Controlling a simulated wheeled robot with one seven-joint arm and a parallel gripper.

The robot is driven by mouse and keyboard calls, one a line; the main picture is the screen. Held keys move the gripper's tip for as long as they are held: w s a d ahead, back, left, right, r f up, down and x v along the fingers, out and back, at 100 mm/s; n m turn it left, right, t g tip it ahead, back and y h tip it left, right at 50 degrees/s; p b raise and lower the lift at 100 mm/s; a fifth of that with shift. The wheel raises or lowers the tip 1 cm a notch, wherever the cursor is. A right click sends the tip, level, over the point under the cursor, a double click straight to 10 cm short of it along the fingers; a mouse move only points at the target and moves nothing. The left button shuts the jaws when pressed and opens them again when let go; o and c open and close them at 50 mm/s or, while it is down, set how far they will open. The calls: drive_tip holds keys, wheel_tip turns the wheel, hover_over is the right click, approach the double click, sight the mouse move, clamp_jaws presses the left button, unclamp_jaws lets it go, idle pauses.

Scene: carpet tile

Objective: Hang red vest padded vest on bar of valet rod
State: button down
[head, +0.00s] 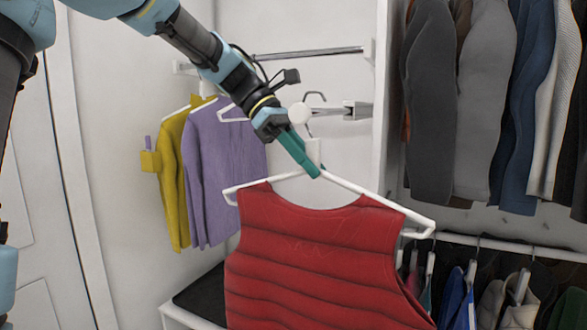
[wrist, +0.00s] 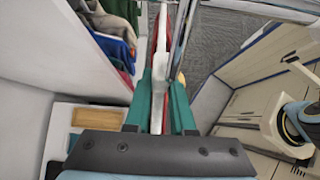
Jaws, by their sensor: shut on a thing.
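The red padded vest (head: 320,262) hangs upright on a white hanger (head: 375,190) in the head view. My gripper (head: 314,170), with teal fingers, is shut on the hanger's neck. In the wrist view the white neck (wrist: 158,100) stands between the teal fingers (wrist: 160,88), with a strip of red vest (wrist: 163,30) beyond. The hanger's metal hook (head: 315,96) rises above the fingers. It overlaps the short metal valet rod (head: 357,112), which has a round white end. I cannot tell whether the hook is over the rod or in front of it.
A longer metal bar (head: 310,53) runs higher behind. Yellow (head: 172,185) and purple (head: 225,170) garments hang at the left. Dark and blue jackets (head: 480,100) fill the right, above a lower rail of clothes (head: 500,300). A white partition (head: 383,80) stands beside the rod.

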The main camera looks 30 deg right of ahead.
sight(321, 185)
drive_tip(key=shift+s+d+b, duration=0.5)
drive_tip(key=shift+s+d, duration=0.2)
drive_tip(key=shift+s, duration=0.35)
drive_tip(key=shift+f+b, duration=0.3)
drive_tip(key=shift+f, duration=0.65)
drive_tip(key=c, duration=0.7)
unclamp_jaws()
drive_tip(key=shift+f, duration=0.1)
drive_tip(key=shift+w+a, duration=0.1)
drive_tip(key=b+v, duration=0.2)
drive_tip(key=v, duration=0.8)
drive_tip(key=shift+w+a+r, duration=0.1)
drive_tip(key=shift+w+r, duration=0.05)
drive_tip(key=shift+r, duration=0.2)
